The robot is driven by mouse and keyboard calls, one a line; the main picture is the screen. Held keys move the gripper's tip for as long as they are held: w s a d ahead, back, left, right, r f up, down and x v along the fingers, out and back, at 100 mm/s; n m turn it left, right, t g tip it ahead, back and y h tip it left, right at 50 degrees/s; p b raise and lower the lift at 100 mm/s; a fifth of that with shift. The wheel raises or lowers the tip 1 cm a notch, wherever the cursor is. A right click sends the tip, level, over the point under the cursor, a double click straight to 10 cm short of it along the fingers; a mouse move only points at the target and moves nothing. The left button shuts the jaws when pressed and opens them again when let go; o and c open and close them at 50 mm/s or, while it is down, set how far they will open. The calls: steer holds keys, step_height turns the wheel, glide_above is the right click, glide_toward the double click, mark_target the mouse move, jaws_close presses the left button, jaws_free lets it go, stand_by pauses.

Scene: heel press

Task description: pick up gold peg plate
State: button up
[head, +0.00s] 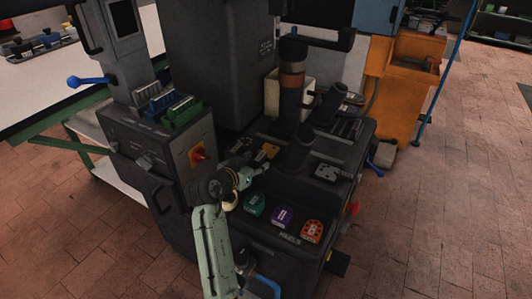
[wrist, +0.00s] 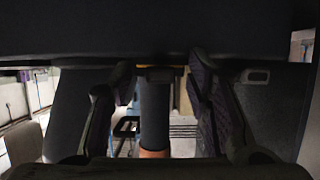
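The gold peg plate (head: 267,152) is a small yellow-gold piece on the dark press deck in the head view, left of the upright column. My gripper (head: 264,168) is close to it, just on the near side. A clear gap or contact between them cannot be made out. In the wrist view my gripper (wrist: 160,95) has its two fingers spread wide apart, with no object held between them. The gold plate cannot be clearly made out in the wrist view, where a dark band covers the top.
A dark column with a copper band (head: 291,82) rises behind the gripper. A pale plate (head: 327,172) lies to the right on the deck. A control box with a red knob (head: 198,154) stands left.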

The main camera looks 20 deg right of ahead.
jaws_close()
stand_by(0.3)
stand_by(0.3)
